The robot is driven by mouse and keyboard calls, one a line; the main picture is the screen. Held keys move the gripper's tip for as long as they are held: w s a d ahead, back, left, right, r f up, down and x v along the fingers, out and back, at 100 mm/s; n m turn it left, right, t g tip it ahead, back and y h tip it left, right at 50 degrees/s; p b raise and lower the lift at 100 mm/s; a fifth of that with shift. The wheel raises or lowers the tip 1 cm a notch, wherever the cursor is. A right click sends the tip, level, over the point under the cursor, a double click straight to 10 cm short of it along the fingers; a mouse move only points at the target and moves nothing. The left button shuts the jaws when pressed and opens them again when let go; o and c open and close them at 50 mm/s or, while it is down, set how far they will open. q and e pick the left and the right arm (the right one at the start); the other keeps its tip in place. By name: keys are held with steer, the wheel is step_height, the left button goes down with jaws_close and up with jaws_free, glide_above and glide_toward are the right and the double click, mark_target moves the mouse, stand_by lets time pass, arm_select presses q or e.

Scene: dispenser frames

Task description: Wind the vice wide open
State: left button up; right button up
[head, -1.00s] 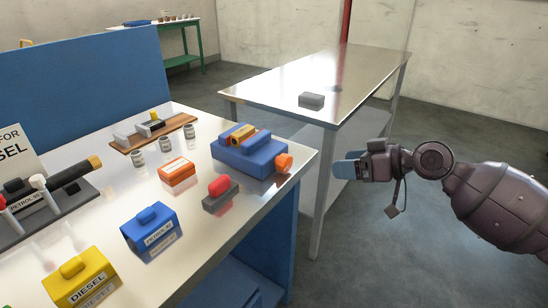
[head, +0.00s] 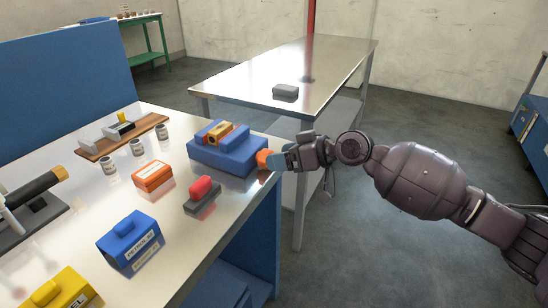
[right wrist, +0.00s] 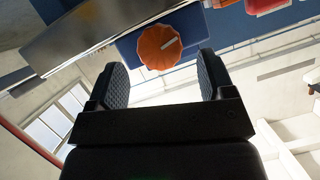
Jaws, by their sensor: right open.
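The blue vice (head: 228,153) stands near the right end of the steel-topped bench, with a brass-coloured piece (head: 217,131) between its upper blocks. Its orange knob (head: 263,158) sticks out on the right side, over the bench edge. My right gripper (head: 280,158) is level with the knob, its fingertips beside it in the head view. In the right wrist view the open fingers (right wrist: 160,82) stand either side of the orange knob (right wrist: 162,48), which lies ahead, with a pale mark on its face. Contact cannot be told. My left gripper is not in view.
On the bench are a red-topped grey block (head: 202,195), an orange box (head: 152,176), a blue petrol can (head: 130,241), a yellow can (head: 58,292) and a wooden tray (head: 130,138). A second steel table (head: 325,62) behind holds a small grey block (head: 285,92).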

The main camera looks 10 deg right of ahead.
steer(key=shift+x, duration=1.3)
steer(key=c, duration=0.9)
steer(key=shift+r, duration=0.1)
